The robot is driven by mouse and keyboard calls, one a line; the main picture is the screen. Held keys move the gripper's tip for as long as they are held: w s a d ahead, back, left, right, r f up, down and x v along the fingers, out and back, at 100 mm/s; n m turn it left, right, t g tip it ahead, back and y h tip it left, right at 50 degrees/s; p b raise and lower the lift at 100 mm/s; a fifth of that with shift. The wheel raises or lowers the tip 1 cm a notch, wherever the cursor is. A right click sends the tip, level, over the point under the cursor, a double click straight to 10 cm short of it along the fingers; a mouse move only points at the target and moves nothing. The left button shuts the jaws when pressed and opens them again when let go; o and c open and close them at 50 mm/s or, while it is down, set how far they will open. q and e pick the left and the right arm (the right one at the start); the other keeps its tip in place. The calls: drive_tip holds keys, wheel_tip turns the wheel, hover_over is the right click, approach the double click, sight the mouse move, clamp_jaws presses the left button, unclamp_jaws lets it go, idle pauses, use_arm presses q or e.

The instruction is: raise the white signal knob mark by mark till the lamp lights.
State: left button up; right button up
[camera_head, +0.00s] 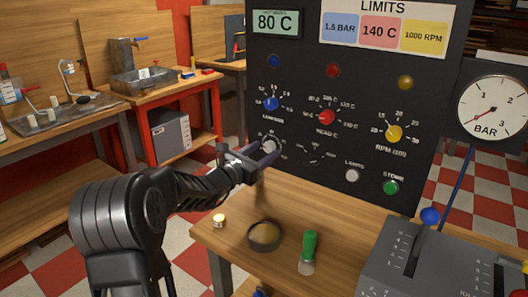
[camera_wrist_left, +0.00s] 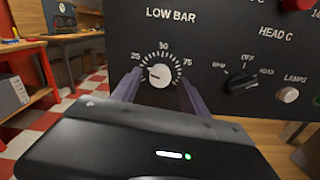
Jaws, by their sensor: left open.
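The white signal knob (camera_head: 268,146) is on the dark panel (camera_head: 300,165), low on its left side. In the left wrist view the white knob (camera_wrist_left: 160,75) sits inside a dial marked 25, 50 and 75, under the words LOW BAR. Its small dark mark seems to face left, but I cannot read it exactly. My left gripper (camera_head: 264,153) is open, with one finger on each side of the knob; I cannot tell whether they touch it. The blue lamp (camera_head: 274,61), red lamp (camera_head: 333,70) and yellow lamp (camera_head: 405,82) look dim. My right gripper is out of view.
A blue knob (camera_head: 271,104), red knob (camera_head: 326,117) and yellow knob (camera_head: 394,133) are above and right. A black selector (camera_wrist_left: 241,80) and lamps button (camera_wrist_left: 288,95) are close on the right.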

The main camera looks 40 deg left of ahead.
use_arm(q)
drive_tip(key=s, duration=0.7)
drive_tip(key=shift+b, duration=0.3)
drive_tip(key=shift+d, duration=0.1)
